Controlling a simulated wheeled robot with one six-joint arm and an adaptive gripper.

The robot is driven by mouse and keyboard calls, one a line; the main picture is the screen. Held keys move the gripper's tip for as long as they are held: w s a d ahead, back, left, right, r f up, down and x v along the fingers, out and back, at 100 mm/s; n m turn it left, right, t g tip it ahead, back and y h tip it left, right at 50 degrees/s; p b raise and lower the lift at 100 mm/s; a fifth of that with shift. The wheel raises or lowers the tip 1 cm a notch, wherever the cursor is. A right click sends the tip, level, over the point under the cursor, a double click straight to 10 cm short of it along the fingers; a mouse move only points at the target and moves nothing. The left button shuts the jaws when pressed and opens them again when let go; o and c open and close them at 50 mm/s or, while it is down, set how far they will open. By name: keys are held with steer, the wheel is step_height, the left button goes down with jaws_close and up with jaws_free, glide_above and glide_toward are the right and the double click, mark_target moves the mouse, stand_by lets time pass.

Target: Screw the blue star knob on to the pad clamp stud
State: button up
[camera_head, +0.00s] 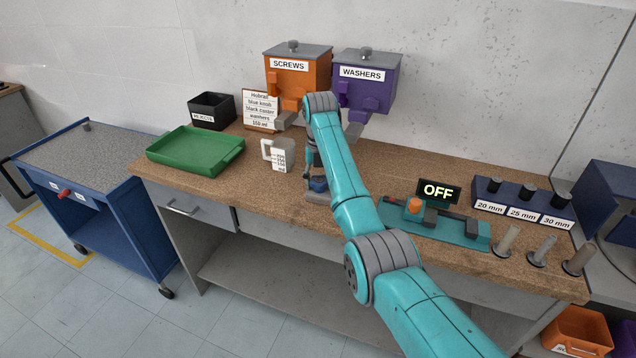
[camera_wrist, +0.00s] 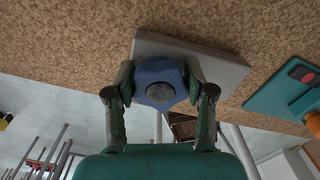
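The blue star knob (camera_wrist: 159,83) has a grey round centre and sits between the two fingers of my gripper (camera_wrist: 160,88) in the wrist view. Both fingertips press against its sides, so my gripper is shut on it. Behind the knob is a pale grey block (camera_wrist: 222,69), which looks like the pad clamp's base on the bench. In the head view the blue knob (camera_head: 318,184) shows low over the grey base (camera_head: 316,198), partly behind my arm. The stud is hidden, so I cannot tell whether the knob is on its thread.
A teal fixture (camera_head: 450,230) with an OFF display (camera_head: 438,190) stands to the right. A measuring jug (camera_head: 276,153), a green tray (camera_head: 195,150) and the screws (camera_head: 297,75) and washers (camera_head: 365,83) dispensers are left and behind. The front bench strip left of the clamp is clear.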

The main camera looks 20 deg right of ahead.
jaws_close()
steer(key=shift+f, duration=0.1)
steer(key=shift+m, duration=0.3)
steer(key=o, duration=1.1)
jaws_free()
steer(key=shift+s, duration=0.1)
